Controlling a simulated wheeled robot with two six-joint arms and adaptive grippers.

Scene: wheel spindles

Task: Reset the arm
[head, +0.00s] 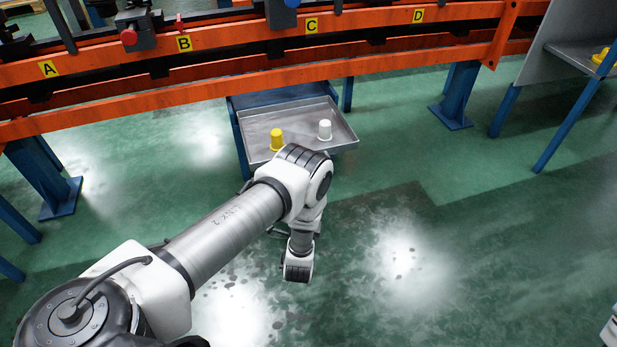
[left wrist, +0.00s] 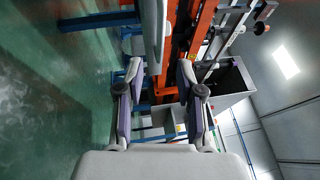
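My left arm reaches from the lower left to the middle of the head view. Its gripper is mostly hidden behind the arm's own links there. In the left wrist view, my left gripper (left wrist: 160,70) has its two fingers well apart, with nothing held between them. My right gripper is not in view; only a small white piece, perhaps of my right arm, shows at the right edge of the head view.
An orange rail frame (head: 360,62) with labels A to D crosses the back. Below it a grey tray (head: 345,139) holds a yellow spindle (head: 277,139) and a white spindle (head: 324,130). A blue-legged stand with a grey shelf (head: 575,55) is at right. The green floor is clear at centre right.

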